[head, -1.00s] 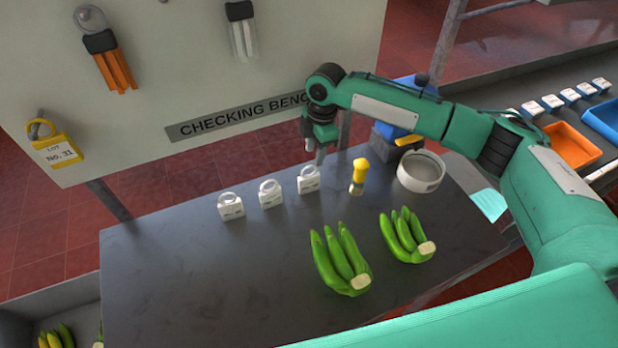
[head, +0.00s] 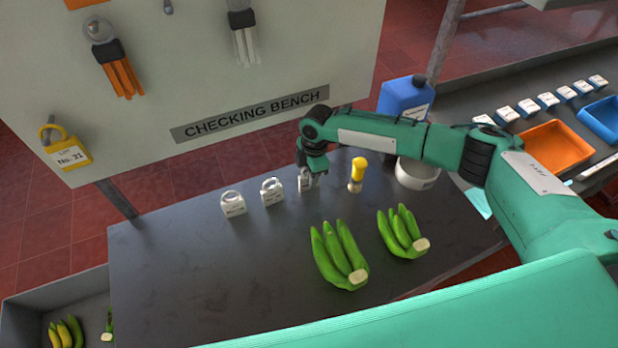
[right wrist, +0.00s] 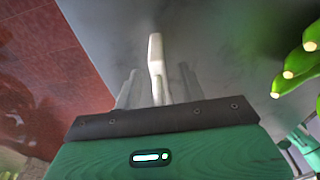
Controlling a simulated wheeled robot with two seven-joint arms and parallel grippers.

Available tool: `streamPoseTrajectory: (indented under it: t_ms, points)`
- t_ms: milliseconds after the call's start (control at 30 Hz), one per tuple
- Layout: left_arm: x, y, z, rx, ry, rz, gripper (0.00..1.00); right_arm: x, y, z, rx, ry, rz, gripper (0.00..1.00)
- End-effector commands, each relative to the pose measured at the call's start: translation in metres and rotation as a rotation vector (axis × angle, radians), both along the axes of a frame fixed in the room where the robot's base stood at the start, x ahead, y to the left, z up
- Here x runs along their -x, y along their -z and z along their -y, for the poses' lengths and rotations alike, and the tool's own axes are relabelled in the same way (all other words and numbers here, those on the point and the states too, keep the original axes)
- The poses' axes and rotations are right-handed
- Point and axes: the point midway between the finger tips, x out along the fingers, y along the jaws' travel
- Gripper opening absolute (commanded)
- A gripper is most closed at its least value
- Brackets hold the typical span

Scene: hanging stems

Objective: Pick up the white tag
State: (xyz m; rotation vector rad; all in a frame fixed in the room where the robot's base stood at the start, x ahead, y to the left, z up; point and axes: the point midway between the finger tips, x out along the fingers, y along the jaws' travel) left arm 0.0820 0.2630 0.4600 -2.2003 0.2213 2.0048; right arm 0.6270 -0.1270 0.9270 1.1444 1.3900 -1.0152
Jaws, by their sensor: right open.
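Three white tags with loop tops stand in a row near the back of the dark bench: a left one (head: 233,204), a middle one (head: 271,192) and a right one (head: 303,183). My right gripper (head: 312,178) is down at the right tag and partly covers it. In the right wrist view a pale upright piece (right wrist: 157,65), which looks like that tag nearly edge-on, stands between the two open fingers. I cannot tell whether either finger touches it. My left gripper is not in view.
A yellow-handled tool (head: 358,170) stands just right of my gripper, with a white bowl (head: 418,178) beyond it. Two green banana bunches (head: 338,258) (head: 402,236) lie in front. A blue jug (head: 404,98) is behind my arm. The bench's left front is clear.

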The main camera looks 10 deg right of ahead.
Motion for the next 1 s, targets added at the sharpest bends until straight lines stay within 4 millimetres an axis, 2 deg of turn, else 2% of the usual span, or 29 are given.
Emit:
streamPoseTrajectory:
  t_ms: [67,200,267,567,733,867,1000]
  points:
    - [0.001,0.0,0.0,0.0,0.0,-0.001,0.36,0.0,0.0,0.0,0.0,0.0,0.0,0.37]
    - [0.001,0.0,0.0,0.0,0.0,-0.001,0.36,0.0,0.0,0.0,0.0,0.001,0.0,0.09]
    - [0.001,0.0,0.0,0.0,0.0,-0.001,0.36,0.0,0.0,0.0,0.0,0.001,0.0,0.0]
    - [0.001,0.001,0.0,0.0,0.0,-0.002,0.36,0.0,-0.001,0.0,0.0,0.001,0.001,0.0]
    - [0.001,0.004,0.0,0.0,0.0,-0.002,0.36,-0.001,-0.01,0.0,-0.001,0.001,0.002,0.0]
    - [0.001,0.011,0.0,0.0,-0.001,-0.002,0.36,-0.001,-0.028,0.0,-0.003,-0.001,0.003,0.0]
    - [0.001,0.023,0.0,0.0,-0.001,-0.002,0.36,-0.002,-0.064,0.0,-0.003,0.0,0.007,0.0]
